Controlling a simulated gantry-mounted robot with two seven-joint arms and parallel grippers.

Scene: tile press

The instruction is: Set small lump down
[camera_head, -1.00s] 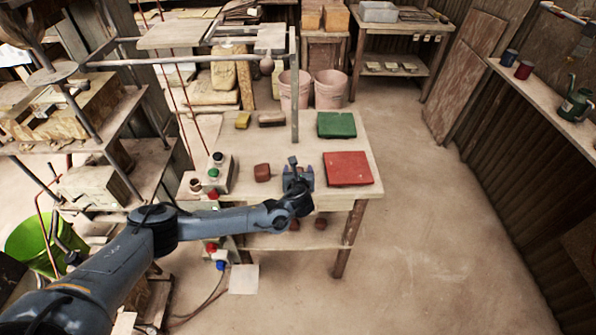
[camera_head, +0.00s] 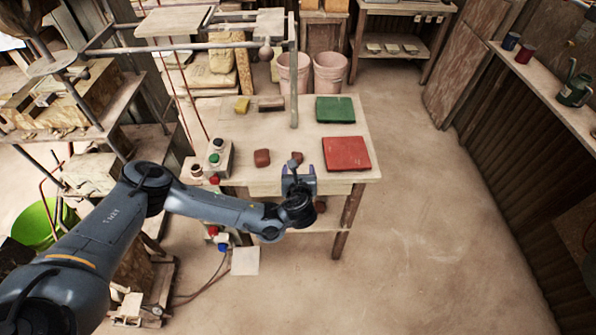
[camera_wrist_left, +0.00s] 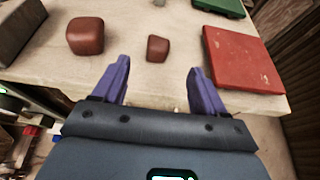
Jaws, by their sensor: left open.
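The small lump (camera_wrist_left: 158,48) is a reddish-brown block lying on the table, between and beyond my open fingertips in the left wrist view. In the head view the small lump (camera_head: 297,157) shows just past my left gripper (camera_head: 299,176). My left gripper (camera_wrist_left: 158,75) is open and empty, its purple fingers apart from the lump, near the table's front edge. A larger reddish-brown lump (camera_wrist_left: 85,36) lies to the left of the small one; it also shows in the head view (camera_head: 262,158). My right gripper is not in view.
A red tile or board (camera_head: 346,153) lies to the right on the table (camera_head: 225,128), with a green one (camera_head: 335,109) behind it. A button box (camera_head: 219,160) stands at the left edge. A yellow block (camera_head: 242,105) and a brown block (camera_head: 271,104) lie at the back.

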